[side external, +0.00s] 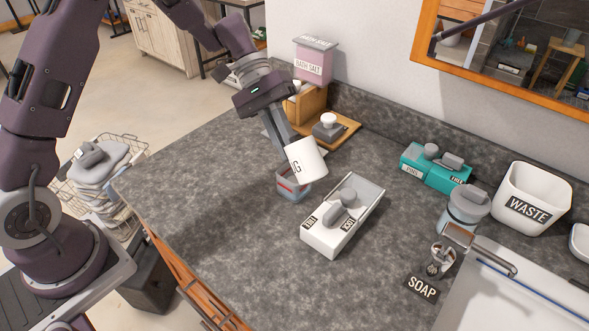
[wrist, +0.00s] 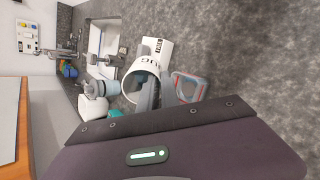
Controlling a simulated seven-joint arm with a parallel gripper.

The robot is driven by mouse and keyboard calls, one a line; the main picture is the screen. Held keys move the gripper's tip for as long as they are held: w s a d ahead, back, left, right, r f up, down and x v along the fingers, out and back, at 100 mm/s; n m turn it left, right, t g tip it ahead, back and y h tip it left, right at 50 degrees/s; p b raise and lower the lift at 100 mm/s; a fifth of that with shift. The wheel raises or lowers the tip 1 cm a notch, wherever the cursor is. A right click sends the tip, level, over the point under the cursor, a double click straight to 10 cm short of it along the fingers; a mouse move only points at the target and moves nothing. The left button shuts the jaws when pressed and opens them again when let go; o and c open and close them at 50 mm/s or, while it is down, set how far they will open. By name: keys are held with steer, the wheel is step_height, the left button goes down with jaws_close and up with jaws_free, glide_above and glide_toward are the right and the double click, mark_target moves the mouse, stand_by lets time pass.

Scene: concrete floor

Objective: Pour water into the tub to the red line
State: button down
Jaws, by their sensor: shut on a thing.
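A white mug (side external: 307,160) with dark lettering is held by my gripper (side external: 287,143) above the counter, tilted in the side view. In the wrist view the mug (wrist: 136,84) shows its open mouth, with a grey finger of my gripper (wrist: 150,97) at its rim. The small clear grey-blue tub (side external: 294,192) with a red line stands on the counter just below and partly behind the mug. In the wrist view the tub (wrist: 188,87) is right of the mug, and a red band shows on it. I cannot make out any water in the mug or tub.
A white labelled box with grey knobs (side external: 325,238) stands close to the tub's right. Behind are a wooden board (side external: 345,131) and a pink bath salt box (side external: 313,66). A teal box (side external: 436,171), waste bin (side external: 533,195) and sink (side external: 500,295) lie right. The counter's left is clear.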

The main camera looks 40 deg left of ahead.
mark_target(299, 156)
steer(key=shift+f+h, duration=0.65)
steer(key=shift+h, duration=0.15)
stand_by(1.5)
steer(key=shift+a+g+h, duration=0.2)
steer(key=shift+g+h, duration=0.5)
steer(key=shift+h, duration=0.9)
stand_by(3.4)
